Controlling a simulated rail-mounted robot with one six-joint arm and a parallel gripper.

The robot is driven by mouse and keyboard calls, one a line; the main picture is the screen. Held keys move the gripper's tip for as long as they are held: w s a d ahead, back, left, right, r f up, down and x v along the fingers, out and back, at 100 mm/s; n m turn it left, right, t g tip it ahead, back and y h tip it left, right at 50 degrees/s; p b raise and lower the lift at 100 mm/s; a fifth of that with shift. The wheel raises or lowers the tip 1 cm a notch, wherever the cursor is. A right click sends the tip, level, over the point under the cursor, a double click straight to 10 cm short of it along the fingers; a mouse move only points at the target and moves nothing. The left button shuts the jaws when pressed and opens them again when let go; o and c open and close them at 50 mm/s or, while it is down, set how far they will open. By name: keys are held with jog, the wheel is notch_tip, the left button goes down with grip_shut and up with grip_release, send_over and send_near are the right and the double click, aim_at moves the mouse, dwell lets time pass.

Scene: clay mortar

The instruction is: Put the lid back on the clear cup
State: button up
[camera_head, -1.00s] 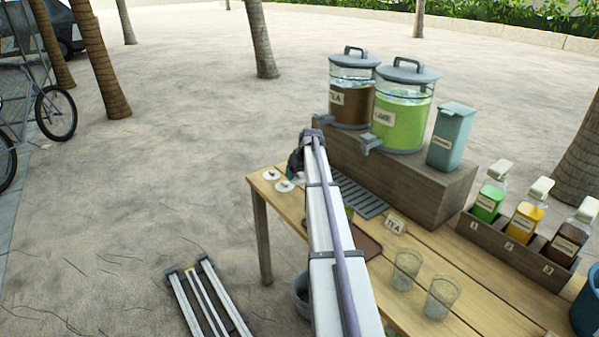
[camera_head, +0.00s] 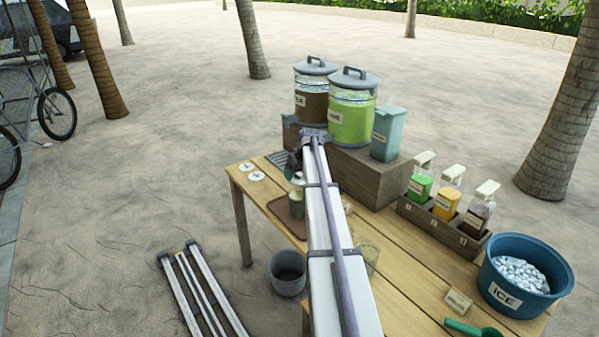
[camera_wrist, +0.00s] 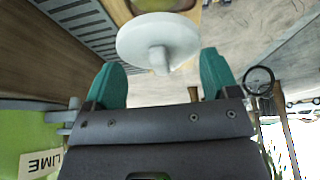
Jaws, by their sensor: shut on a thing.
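My gripper (camera_head: 294,170) is over the table's left part, by the dispenser stand. In the wrist view its teal fingers (camera_wrist: 161,62) are shut on a white round lid (camera_wrist: 157,38), with the lid's knob between them; the contact is hard to see. A small edge of this lid also shows near the gripper in the head view (camera_head: 299,177). A filled, greenish-brown cup (camera_head: 297,203) stands on the brown tray (camera_head: 278,209), just below the gripper and apart from the lid. A clear empty cup (camera_head: 370,257) is partly hidden by my arm.
Two white lids (camera_head: 252,172) lie at the table's left end. Tea and lime dispensers (camera_head: 351,117) and a teal container (camera_head: 387,135) stand behind on a wooden stand. A bottle rack (camera_head: 437,225), ice tub (camera_head: 520,300) and green scoop (camera_head: 473,328) are right. A grey bin (camera_head: 287,275) stands on the ground.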

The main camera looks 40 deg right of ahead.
jog(key=shift+w+f+b, duration=0.3)
jog(key=shift+f+b, duration=0.2)
jog(key=shift+f, duration=0.1)
notch_tip(320, 180, down, 5)
jog(key=b, duration=0.5)
jog(key=shift+s+f, duration=0.1)
jog(key=shift+f+b, duration=0.15)
jog(key=shift+b, duration=0.15)
dwell(0.8)
jog(key=o, duration=0.8)
notch_tip(320, 180, up, 7)
jog(key=p, duration=0.7)
jog(key=shift+c, duration=0.4)
